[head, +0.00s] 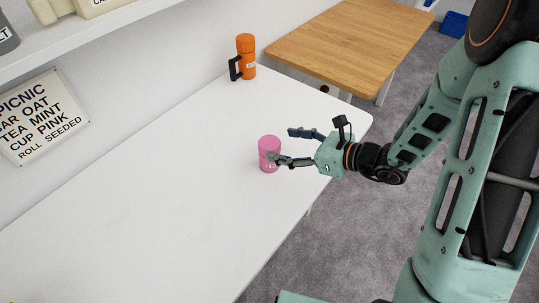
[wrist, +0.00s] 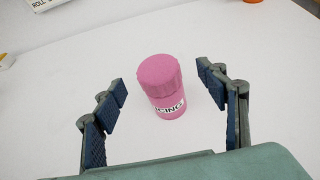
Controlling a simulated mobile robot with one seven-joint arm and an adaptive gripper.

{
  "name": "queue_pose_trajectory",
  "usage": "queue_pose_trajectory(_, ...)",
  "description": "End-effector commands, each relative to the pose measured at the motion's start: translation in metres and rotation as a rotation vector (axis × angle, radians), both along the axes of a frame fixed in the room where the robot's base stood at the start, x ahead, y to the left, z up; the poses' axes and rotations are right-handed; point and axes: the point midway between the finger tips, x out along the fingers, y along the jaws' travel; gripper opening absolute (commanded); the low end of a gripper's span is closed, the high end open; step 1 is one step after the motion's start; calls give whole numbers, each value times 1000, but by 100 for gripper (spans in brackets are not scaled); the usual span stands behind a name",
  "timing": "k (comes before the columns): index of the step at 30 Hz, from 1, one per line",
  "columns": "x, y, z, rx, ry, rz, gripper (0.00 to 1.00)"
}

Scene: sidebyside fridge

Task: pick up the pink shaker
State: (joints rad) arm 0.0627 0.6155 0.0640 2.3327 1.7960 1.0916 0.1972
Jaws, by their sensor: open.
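The pink shaker (head: 268,147) stands upright on the white table (head: 150,190) in the head view. In the wrist view the shaker (wrist: 160,82) has a ridged lid and a white label reading "ICING". My gripper (head: 288,147) is open, to the right of the shaker in the head view, with one finger passing in front of its lower part. In the wrist view my gripper (wrist: 162,85) has its two fingers spread wide, one on each side of the shaker. A gap shows between each finger and the shaker. Nothing is held.
An orange bottle with a black handle (head: 245,58) stands at the table's back edge. A wooden table (head: 345,35) lies beyond. A shelf (head: 80,33) with containers and a lettered sign (head: 40,115) are on the wall at left. The white table's left and front are clear.

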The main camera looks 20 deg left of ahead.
Motion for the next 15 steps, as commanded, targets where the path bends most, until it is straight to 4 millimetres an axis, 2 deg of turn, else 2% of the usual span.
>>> queue_pose_trajectory(5,2,15,-7,0,1,3,66)
queue_pose_trajectory(10,7,39,-18,-1,0,4,66)
queue_pose_trajectory(15,12,49,-23,-1,-1,2,66)
